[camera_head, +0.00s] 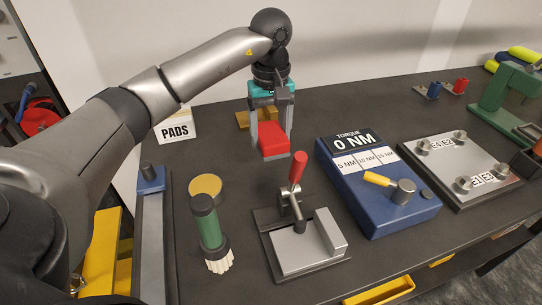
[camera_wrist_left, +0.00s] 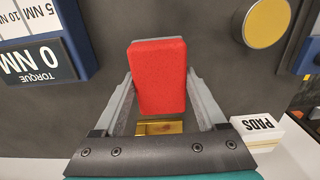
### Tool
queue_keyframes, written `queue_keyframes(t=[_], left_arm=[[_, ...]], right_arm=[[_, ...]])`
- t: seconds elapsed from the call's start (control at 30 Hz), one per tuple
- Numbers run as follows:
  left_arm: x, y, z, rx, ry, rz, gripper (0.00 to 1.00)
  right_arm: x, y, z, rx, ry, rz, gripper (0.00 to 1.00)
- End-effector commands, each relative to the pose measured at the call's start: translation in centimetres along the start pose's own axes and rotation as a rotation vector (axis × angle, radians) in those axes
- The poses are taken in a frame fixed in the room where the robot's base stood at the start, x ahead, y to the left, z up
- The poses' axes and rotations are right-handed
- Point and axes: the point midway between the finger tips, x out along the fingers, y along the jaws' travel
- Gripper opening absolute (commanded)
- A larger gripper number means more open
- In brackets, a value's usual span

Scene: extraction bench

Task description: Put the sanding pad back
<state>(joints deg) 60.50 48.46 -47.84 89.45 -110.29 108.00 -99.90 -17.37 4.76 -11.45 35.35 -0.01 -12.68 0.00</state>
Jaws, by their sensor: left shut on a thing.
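My left gripper (camera_head: 271,128) is shut on the red sanding pad (camera_head: 272,141), one finger on each side of it. The pad is held above the bench, in front of a yellow-brown holder (camera_head: 242,118) that is partly hidden behind the gripper. In the left wrist view the red pad (camera_wrist_left: 158,78) sits between the grey fingers, and part of the holder (camera_wrist_left: 160,128) shows beyond it. A white "PADS" sign (camera_head: 175,129) stands to the left of the holder; it also shows in the left wrist view (camera_wrist_left: 257,124). My right gripper is not in view.
A toggle clamp with a red handle (camera_head: 298,167) stands in front of the pad. A blue torque box (camera_head: 385,205) is to the right. A green cylindrical brush (camera_head: 208,222) and a round yellow disc (camera_head: 205,186) are to the left.

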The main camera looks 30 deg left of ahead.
Motion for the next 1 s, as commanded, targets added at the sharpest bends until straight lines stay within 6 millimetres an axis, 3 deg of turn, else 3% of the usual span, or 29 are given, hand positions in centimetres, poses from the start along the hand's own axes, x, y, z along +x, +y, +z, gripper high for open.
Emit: queue_keyframes(t=[0.27,0.5,0.9,0.93,1.0], left_arm=[[2.4,0.0,0.0,0.0,-0.001,0.0,0.22],[5.8,0.0,0.1,0.0,-0.002,0.0,0.22],[6.4,0.0,0.0,0.0,0.0,0.001,0.22],[6.3,0.0,0.0,0.0,0.0,0.001,0.77],[6.2,0.0,0.0,0.0,0.0,0.001,0.85]], right_arm=[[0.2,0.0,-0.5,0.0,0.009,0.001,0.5],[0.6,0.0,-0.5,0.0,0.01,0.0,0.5],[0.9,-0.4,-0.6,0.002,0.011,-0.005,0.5],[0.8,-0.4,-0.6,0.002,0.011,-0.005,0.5],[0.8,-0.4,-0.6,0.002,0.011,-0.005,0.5]])
